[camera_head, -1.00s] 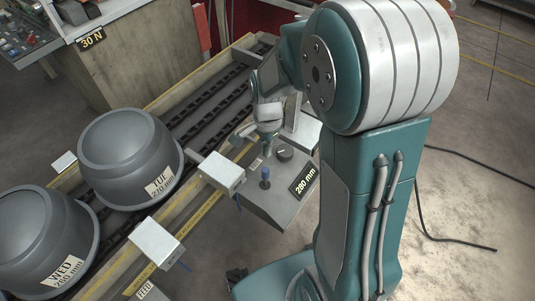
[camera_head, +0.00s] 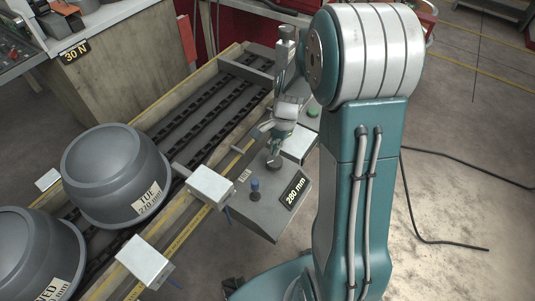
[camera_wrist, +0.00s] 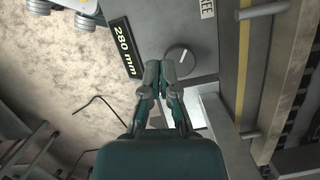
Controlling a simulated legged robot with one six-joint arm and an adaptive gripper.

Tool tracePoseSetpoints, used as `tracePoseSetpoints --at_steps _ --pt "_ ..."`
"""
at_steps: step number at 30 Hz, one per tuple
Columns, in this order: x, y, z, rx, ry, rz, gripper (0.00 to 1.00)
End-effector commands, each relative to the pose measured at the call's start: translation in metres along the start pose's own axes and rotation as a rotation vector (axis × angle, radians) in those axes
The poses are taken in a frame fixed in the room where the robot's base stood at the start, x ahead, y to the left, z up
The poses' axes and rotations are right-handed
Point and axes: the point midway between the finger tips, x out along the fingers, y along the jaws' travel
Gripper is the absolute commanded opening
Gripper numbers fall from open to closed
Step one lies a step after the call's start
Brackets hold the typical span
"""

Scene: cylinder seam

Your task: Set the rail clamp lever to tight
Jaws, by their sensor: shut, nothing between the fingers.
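A grey control box (camera_head: 275,222) with a "280 mm" label (camera_head: 295,191) stands beside the rail. My gripper (camera_head: 277,150) points down by the knob and is shut and empty. In the wrist view my gripper's fingertips (camera_wrist: 160,70) are together, just left of the knob (camera_wrist: 181,60), which has a pale pointer line. Contact cannot be told. The blue-topped lever is not visible there.
The conveyor rail (camera_head: 190,220) runs diagonally and carries grey tubs, one labelled TUE (camera_head: 110,165). White blocks (camera_head: 213,187) (camera_head: 146,258) sit along its near edge. Open floor (camera_head: 450,190) lies to the right.

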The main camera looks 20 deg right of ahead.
Motion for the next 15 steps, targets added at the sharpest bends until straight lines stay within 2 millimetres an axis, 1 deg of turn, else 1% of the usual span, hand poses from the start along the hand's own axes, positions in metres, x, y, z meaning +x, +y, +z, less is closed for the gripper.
tracePoseSetpoints --at_steps 1,12,15 --pt "0.011 0.001 -0.001 0.002 -0.004 0.004 0.00" --pt "0.081 -0.001 0.005 0.002 0.003 0.007 0.00" --pt "0.081 -0.001 0.023 -0.003 0.004 0.003 0.00"
